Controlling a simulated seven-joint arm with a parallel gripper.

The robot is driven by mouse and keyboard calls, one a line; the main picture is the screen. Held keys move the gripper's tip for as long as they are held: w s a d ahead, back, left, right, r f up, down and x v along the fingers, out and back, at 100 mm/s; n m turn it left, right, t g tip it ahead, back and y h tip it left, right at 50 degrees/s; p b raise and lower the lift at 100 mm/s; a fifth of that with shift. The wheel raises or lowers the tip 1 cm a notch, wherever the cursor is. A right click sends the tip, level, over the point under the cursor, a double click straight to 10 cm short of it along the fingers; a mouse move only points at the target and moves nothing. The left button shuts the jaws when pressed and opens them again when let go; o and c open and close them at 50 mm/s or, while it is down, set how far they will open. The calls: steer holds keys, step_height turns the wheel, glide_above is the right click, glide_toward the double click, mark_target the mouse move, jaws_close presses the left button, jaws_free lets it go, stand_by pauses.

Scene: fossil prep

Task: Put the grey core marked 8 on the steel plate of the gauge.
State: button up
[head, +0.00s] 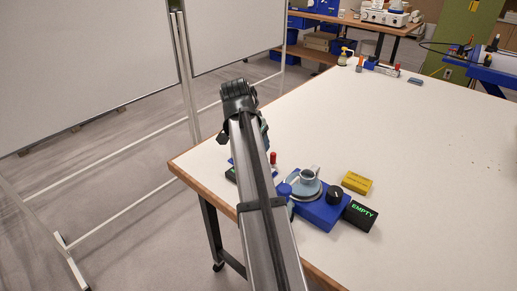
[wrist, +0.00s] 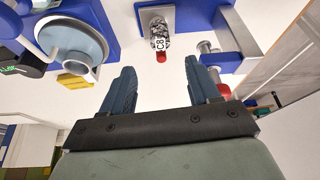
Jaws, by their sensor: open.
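The grey speckled core (wrist: 160,42), marked C8 and with a red end, shows in the wrist view at a light metal piece on a blue base (wrist: 185,18). My gripper (wrist: 161,88) is open and empty; the core lies ahead of the gap between its fingers, apart from both. The blue gauge (head: 321,212) is on the table in the head view, with a round grey disc (head: 300,191) and a pale cup-like piece (head: 309,174) on it. The disc also shows upper left in the wrist view (wrist: 84,40). My arm hides the gripper and core in the head view.
A black display reading EMPTY (head: 360,215) adjoins the gauge. A yellow block (head: 357,183) lies behind it. A metal post (wrist: 207,50) and a red part (wrist: 223,91) are close to my right finger in the wrist view. The table's right side is clear.

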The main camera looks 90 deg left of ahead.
steer(key=shift+v, duration=0.9)
